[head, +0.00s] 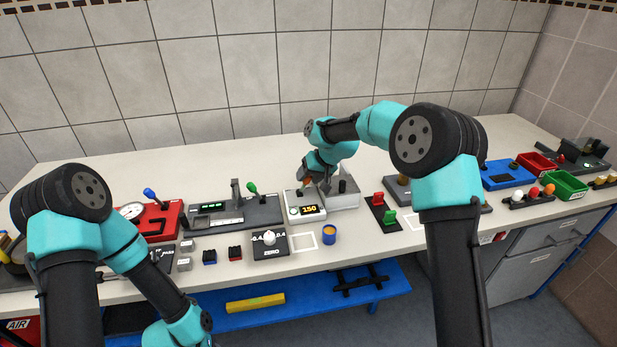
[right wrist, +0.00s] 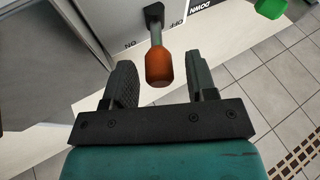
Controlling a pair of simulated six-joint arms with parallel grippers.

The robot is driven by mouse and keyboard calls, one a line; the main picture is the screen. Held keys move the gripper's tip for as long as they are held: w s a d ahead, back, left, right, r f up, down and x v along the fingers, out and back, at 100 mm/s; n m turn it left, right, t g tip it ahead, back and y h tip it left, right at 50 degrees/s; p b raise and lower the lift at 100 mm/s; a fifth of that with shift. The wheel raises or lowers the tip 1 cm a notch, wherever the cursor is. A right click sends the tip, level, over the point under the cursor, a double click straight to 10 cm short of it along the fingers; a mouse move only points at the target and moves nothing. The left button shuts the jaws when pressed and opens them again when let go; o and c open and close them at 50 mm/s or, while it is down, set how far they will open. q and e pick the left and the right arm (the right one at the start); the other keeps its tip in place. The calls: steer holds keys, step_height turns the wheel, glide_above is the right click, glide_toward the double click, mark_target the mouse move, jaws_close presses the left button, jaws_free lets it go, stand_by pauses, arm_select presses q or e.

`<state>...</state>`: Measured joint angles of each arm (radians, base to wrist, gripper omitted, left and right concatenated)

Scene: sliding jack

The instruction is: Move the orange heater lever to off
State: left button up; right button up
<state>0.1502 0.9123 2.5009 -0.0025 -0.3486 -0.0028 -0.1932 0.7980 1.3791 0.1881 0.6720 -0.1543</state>
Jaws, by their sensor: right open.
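The orange heater lever (right wrist: 160,68) shows in the right wrist view, a rounded knob on a grey shaft coming out of a dark slot in a light grey box face (right wrist: 118,18). ON is printed left of the slot and OFF right of it, in mirrored or turned lettering. My right gripper (right wrist: 162,76) is open, with one finger on each side of the knob and gaps visible on both sides. In the head view the heater unit (head: 311,219) shows a 150 display, and my right gripper (head: 318,184) is over it, partly hiding the lever. My left gripper is out of view.
A green knob (right wrist: 271,8) by a DOWN label is at the right wrist view's top right. In the head view, a ZERO dial box (head: 270,251), a blue cup (head: 329,235) and a red and green switch block (head: 383,213) stand nearby. The bench behind is clear.

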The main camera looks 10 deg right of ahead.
steer(key=shift+a+f, duration=0.1)
steer(key=shift+f, duration=0.05)
jaws_close()
stand_by(0.4)
